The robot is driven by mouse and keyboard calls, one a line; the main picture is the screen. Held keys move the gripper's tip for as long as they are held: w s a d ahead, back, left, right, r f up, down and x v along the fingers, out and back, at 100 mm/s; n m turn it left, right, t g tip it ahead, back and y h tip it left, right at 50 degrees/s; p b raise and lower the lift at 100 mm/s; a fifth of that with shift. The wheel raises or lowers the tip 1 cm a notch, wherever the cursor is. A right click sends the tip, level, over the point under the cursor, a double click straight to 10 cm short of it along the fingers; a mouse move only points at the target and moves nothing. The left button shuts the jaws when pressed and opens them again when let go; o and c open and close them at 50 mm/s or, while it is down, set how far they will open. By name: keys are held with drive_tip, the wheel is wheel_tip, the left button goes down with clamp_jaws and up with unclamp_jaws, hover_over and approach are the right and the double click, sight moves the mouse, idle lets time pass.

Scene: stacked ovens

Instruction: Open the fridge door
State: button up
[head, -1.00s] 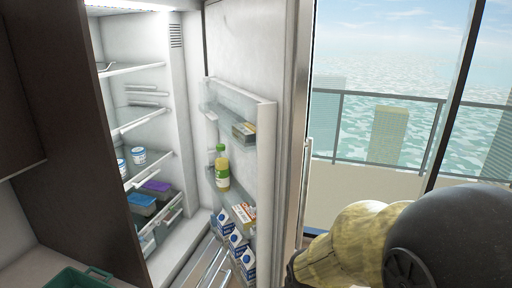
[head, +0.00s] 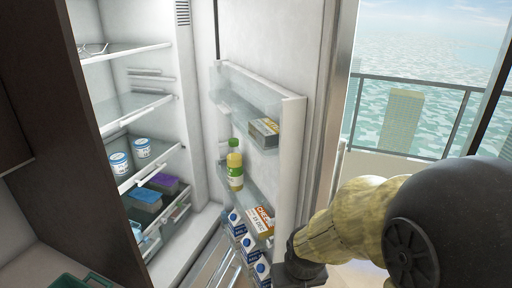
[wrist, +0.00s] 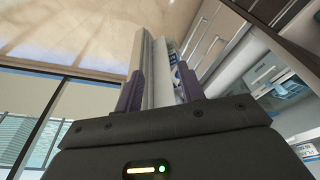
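The fridge door (head: 294,150) stands wide open in the head view, with its inner shelves facing me. The lit fridge interior (head: 200,130) is exposed to its left. My gripper (head: 297,262) is low at the door's free edge in the head view, its fingers mostly hidden. In the wrist view my gripper (wrist: 160,85) has two dark purple fingers spread apart. Part of the door (wrist: 162,65) lies in line with the gap between them. Whether either finger touches the door is unclear.
Door shelves hold a bottle (head: 235,170), boxes and several cartons (head: 248,247). Jars (head: 142,148) and coloured containers (head: 143,198) sit inside the fridge. A dark cabinet panel (head: 75,130) borders the left. A window with a balcony railing (head: 415,80) lies to the right.

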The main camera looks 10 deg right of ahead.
drive_tip(key=shift+s, duration=0.1)
drive_tip(key=shift+w+a, duration=0.1)
drive_tip(key=shift+w, duration=0.1)
drive_tip(key=c, duration=0.6)
drive_tip(key=w+a+n, duration=0.1)
drive_tip(key=n, duration=0.1)
drive_tip(key=w+a+r+n+g, duration=0.1)
drive_tip(key=w+n, duration=0.1)
drive_tip(key=w+a+n+h, duration=0.1)
drive_tip(key=w+n, duration=0.1)
drive_tip(key=shift+r+n+g, duration=0.15)
drive_tip(key=shift+n+g, duration=0.15)
clamp_jaws()
drive_tip(key=w+a+r+n+t+h, duration=0.1)
drive_tip(key=w+a+r+n+h, duration=0.7)
drive_tip(key=a+r+n, duration=0.3)
drive_tip(key=a+n, duration=0.2)
drive_tip(key=n, duration=0.1)
drive_tip(key=shift+a+r, duration=0.25)
drive_tip(key=shift+w, duration=0.1)
